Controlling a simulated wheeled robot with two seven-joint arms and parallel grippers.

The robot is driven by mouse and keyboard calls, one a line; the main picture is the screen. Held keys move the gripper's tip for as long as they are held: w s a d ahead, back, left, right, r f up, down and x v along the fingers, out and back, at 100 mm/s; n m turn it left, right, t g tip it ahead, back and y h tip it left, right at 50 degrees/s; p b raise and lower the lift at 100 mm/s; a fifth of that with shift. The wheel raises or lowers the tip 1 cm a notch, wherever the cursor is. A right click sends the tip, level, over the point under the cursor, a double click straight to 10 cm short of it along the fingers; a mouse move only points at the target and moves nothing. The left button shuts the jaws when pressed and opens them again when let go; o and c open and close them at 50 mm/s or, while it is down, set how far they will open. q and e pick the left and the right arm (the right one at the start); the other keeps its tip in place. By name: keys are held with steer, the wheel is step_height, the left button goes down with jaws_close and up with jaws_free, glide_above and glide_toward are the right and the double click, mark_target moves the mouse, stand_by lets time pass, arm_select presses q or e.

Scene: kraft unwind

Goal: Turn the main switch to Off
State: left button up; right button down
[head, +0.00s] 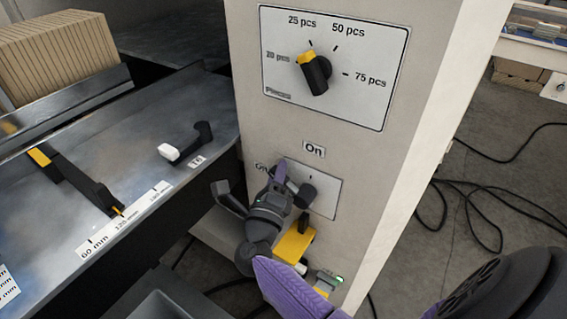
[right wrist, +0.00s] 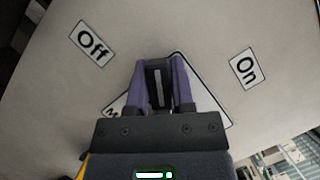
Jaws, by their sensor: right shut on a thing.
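The main switch is a black knob (right wrist: 158,88) with a white line, on a white plate (head: 326,196) on the front of the grey cabinet. My right gripper (head: 292,184) is at the plate. In the right wrist view its two purple fingers (right wrist: 159,90) are shut on the knob, one on each side. The white line points between the "Off" label (right wrist: 91,43) and the "On" label (right wrist: 244,69). In the head view the "On" label (head: 314,150) is above the plate, and the left label is partly hidden by the gripper. My left gripper is not in view.
A piece-count dial (head: 315,73) is above the switch on the cabinet (head: 430,100). A metal table (head: 190,110) with a yellow-and-black slider (head: 75,180) and a white-tipped lever (head: 185,145) stands at left. Black cables (head: 480,205) lie on the floor at right.

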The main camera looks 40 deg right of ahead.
steer(key=n, duration=0.1)
steer(key=f+n+y+p, duration=0.1)
steer(key=n, duration=0.1)
steer(key=shift+w+a+f+p, duration=0.15)
steer(key=shift+w+p, duration=0.15)
steer(key=shift+w, duration=0.05)
steer(key=f+n, duration=0.1)
steer(key=n+y+p, duration=0.1)
steer(key=f+n+p, duration=0.1)
steer(key=n, duration=0.1)
steer(key=shift+w+a+f+g, duration=0.1)
steer(key=shift+w+f+g, duration=0.1)
steer(key=shift+f+g, duration=0.2)
steer(key=shift+y, duration=0.3)
steer(key=c, duration=0.6)
jaws_free()
steer(key=shift+o, duration=0.6)
